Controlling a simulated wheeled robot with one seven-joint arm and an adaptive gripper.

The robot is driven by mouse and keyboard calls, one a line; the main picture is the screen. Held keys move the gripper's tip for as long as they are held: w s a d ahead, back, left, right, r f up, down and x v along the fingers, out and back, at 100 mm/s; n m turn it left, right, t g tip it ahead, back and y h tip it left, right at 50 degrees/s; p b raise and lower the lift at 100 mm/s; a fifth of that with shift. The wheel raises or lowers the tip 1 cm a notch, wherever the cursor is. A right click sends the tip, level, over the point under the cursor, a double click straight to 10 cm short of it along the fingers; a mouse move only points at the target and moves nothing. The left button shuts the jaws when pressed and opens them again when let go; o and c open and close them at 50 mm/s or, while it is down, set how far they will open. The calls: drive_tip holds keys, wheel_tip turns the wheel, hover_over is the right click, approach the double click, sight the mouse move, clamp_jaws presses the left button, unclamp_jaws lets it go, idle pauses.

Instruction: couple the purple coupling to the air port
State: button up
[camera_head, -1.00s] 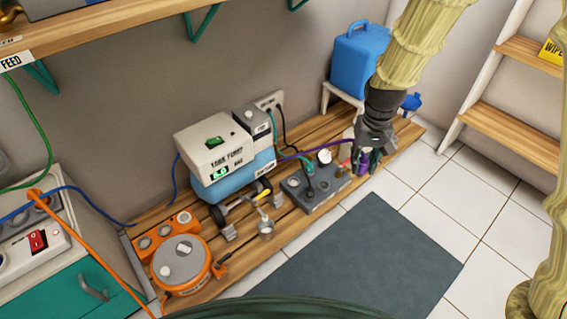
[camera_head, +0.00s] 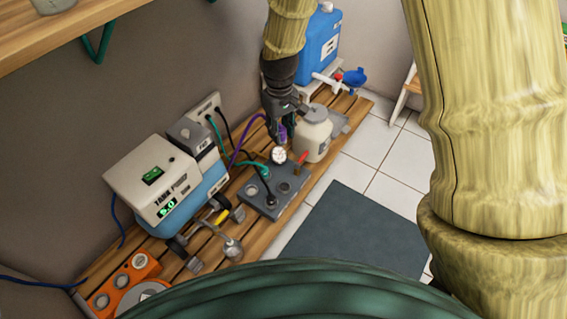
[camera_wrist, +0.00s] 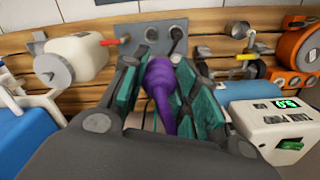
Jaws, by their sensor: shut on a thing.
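A purple coupling (camera_head: 282,133) is held in my gripper (camera_head: 284,137), which points down above the back end of a grey port block. In the wrist view the coupling (camera_wrist: 160,84) sits between the green finger pads of my gripper (camera_wrist: 160,95), its narrow tail towards the camera. The grey block (camera_head: 290,201) has a gauge, several round ports, a green plug and a black plug; it also shows in the wrist view (camera_wrist: 133,31). Which port is the air port is unclear. The coupling's front end and any contact with the block are not clear. A purple hose (camera_head: 237,150) curves behind the block.
A white bottle (camera_head: 313,137) stands close right of my gripper, and a red-handled valve (camera_head: 301,158) is beside the gauge. A white and blue tank unit (camera_head: 160,180) stands left. A blue canister (camera_head: 322,45) is behind.

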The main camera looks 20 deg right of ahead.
drive_tip(key=w+f+n+b, duration=0.1)
drive_tip(key=f+n+b, duration=0.1)
drive_tip(key=f+n, duration=0.6)
drive_tip(key=w+d+f+n+b, duration=0.1)
drive_tip(key=f+n+b, duration=0.2)
drive_tip(key=f+n, duration=0.5)
drive_tip(key=d+f+n+b, duration=0.1)
drive_tip(key=f+n+b, duration=0.2)
drive_tip(key=f+n, duration=0.5)
drive_tip(key=shift+w+f, duration=0.2)
drive_tip(key=shift+f, duration=1.1)
drive_tip(key=shift+w+f, duration=0.2)
drive_tip(key=shift+f, duration=1.05)
drive_tip(key=shift+r+p, duration=0.1)
drive_tip(key=shift+p, duration=0.3)
drive_tip(key=shift+f, duration=1)
drive_tip(key=o, duration=1.1)
drive_tip(key=shift+r, duration=0.15)
wheel_tip(320, 180, up, 12)
drive_tip(key=shift+f, duration=0.15)
